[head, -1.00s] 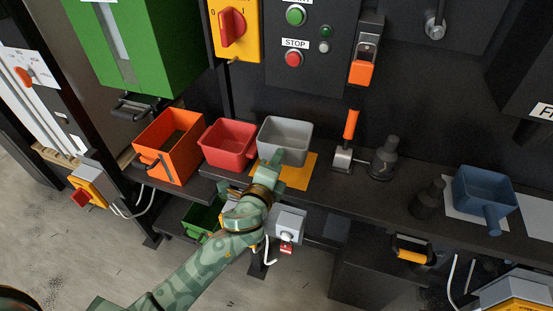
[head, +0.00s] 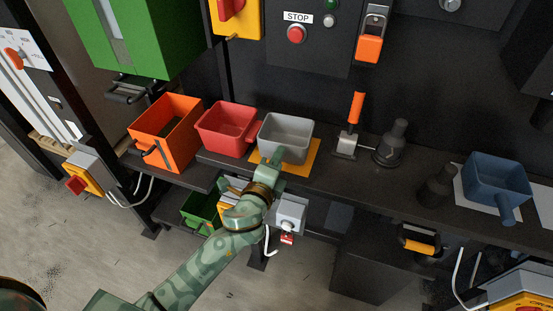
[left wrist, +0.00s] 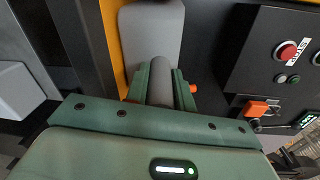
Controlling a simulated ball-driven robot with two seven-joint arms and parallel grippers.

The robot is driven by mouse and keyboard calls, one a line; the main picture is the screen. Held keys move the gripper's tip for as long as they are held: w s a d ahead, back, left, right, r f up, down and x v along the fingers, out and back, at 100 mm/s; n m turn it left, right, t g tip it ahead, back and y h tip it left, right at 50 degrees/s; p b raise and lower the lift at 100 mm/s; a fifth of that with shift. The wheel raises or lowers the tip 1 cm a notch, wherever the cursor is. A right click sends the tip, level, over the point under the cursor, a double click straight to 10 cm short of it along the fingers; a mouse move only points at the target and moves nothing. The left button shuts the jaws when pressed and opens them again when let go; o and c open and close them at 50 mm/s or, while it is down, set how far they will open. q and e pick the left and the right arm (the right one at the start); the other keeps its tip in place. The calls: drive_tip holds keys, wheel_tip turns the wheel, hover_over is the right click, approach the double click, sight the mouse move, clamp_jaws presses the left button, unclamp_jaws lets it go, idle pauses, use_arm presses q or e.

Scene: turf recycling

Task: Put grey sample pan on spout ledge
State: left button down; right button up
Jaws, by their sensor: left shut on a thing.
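The grey sample pan (head: 285,130) is on the bench over a yellow-orange mat (head: 304,168), its open top up and its handle pointing toward me. I cannot tell whether it touches the mat. My left gripper (head: 273,173) is shut on the handle; my forearm hides part of the bench edge. In the left wrist view the pan (left wrist: 150,38) is ahead, its grey handle between the green fingers of my left gripper (left wrist: 161,88). A black bracket with a bar (head: 137,89) is under the green housing (head: 150,40); I cannot tell whether it is the spout ledge. My right gripper is not in view.
A red pan (head: 227,128) and an orange bin (head: 168,132) stand close on the left. An orange-handled lever (head: 352,122) and a dark bottle-like object (head: 393,142) stand on the right. A blue pan (head: 497,178) is farther right. The control panel (head: 310,55) rises behind.

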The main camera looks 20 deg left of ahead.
use_arm(q)
drive_tip(key=shift+f, duration=0.2)
drive_tip(key=c, duration=0.8)
unclamp_jaws()
drive_tip(key=shift+s, duration=0.1)
drive_tip(key=s+r+b, duration=0.1)
drive_tip(key=s, duration=1.5)
drive_tip(key=shift+a+r, duration=0.15)
drive_tip(key=shift+a, duration=0.1)
